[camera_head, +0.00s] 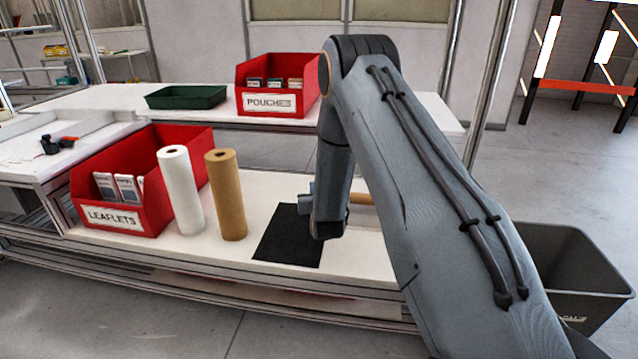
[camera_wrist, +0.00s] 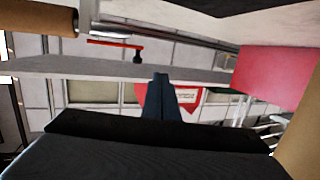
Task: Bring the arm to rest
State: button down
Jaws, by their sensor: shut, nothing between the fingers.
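My arm reaches from the lower right of the head view up to an elbow and down over the white bench (camera_head: 270,190). Its wrist end hangs low over the black mat (camera_head: 285,238), and the fingers are hidden there. In the wrist view my gripper (camera_wrist: 160,78) shows as two dark fingers pressed together with nothing between them. That view looks upside down across the bench, with a red bin (camera_wrist: 188,98) behind the fingertips.
A white roll (camera_head: 180,190) and a brown roll (camera_head: 226,195) stand left of the mat; another brown roll (camera_head: 362,199) is partly behind my arm. Red LEAFLETS bin (camera_head: 155,208), POUCHES bin (camera_head: 262,105) and green tray (camera_head: 185,98) stand left and behind. A grey bin (camera_head: 575,270) is right.

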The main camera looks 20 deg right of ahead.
jog(key=s+a+r+g+y+p, duration=0.1)
jog(key=s+a+r+g+p, duration=0.2)
jog(key=s, duration=0.5)
jog(key=s+a+r+g+y, duration=0.1)
jog(key=s+a+r+g, duration=0.2)
jog(key=s+r, duration=0.35)
jog(key=s+r+n+g+p, duration=0.1)
jog(key=s+r+g, duration=0.3)
jog(key=s, duration=1.3)
jog(key=s+a+r+g+p, duration=0.1)
jog(key=s+r+g+p, duration=0.2)
jog(key=s, duration=1.4)
jog(key=r+g, duration=0.1)
jog(key=g, duration=0.1)
jog(key=shift+r+n+g+y, duration=0.15)
jog(key=shift+n+g+y, duration=0.15)
jog(key=shift+n+g, duration=0.1)
jog(key=shift+a, duration=0.1)
